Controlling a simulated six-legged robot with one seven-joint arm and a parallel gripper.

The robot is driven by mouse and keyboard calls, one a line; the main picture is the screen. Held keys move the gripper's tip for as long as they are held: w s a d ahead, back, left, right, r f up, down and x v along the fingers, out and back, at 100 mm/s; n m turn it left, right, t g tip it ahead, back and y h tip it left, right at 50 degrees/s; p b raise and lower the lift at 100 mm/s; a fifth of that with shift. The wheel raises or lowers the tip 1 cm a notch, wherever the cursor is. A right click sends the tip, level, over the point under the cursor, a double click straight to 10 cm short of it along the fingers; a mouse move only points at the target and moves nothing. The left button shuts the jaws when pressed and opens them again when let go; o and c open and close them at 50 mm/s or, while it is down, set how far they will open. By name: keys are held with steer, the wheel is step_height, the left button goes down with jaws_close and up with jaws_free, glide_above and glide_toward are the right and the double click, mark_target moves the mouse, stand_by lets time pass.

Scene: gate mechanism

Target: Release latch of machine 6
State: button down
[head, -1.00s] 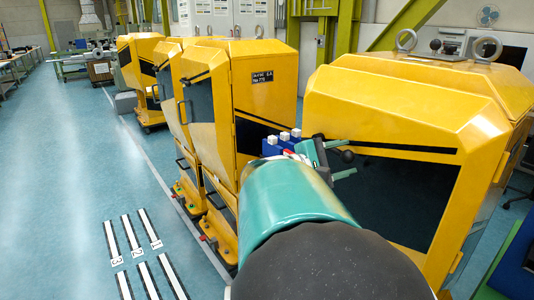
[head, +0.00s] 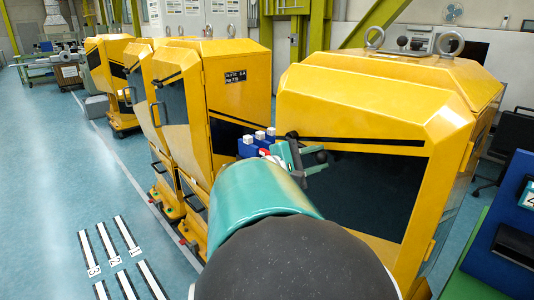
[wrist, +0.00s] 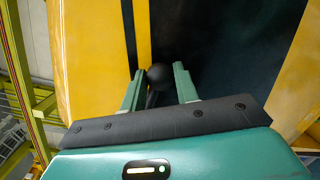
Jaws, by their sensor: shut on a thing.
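The nearest yellow machine (head: 375,105) has a dark front panel with a black slot line near its top edge. No number shows on it, so I cannot tell whether it is machine 6. A black ball knob (head: 320,157) stands out near its left edge. My gripper (head: 305,158) is at this knob, its green fingers partly hidden behind my arm. In the wrist view the knob (wrist: 160,76) sits between the two fingers (wrist: 157,82), and my gripper is shut on it.
More yellow machines (head: 235,80) stand in a row to the left. Blue floor (head: 60,190) with numbered white stripes (head: 115,240) is clear at the left. A dark blue panel marked 4 (head: 513,200) stands close on the right.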

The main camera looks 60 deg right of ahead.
step_height(320, 180, down, 6)
steer(key=w+m+t, duration=0.1)
steer(key=w+m, duration=0.1)
steer(key=m, duration=0.4)
steer(key=shift+w+d+y, duration=0.15)
steer(key=shift+d+y, duration=0.15)
steer(key=shift+d, duration=0.15)
steer(key=c, duration=1.1)
jaws_free()
steer(key=shift+w, duration=0.1)
steer(key=shift+o, duration=0.2)
steer(key=v, duration=1.3)
steer(key=shift+a+r, duration=0.2)
steer(key=shift+a, duration=0.2)
